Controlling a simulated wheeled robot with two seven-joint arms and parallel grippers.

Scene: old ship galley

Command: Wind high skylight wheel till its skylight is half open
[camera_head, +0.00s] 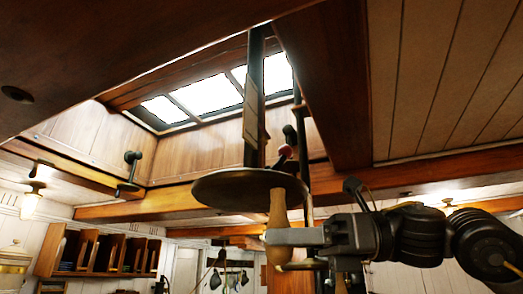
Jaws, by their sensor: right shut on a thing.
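The high skylight wheel (235,186) is a dark round disc, seen from below, in front of an upright dark post. A pale wooden handle (278,208) hangs down from its underside near the right rim. My right gripper (279,238) comes in from the right and is shut on this handle; its fingers hide part of it. The skylight (205,98) sits in the wood-lined ceiling well above, with bright white panes between dark bars. How far it is open I cannot tell from here. My left gripper is not in view.
A dark upright post (254,100) rises past the wheel, with a red-tipped lever (284,153) beside it. Another dark crank (130,170) is at the left of the well. Wooden beams (150,207) cross below. A wall rack (100,252) and hanging utensils (230,279) are farther back.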

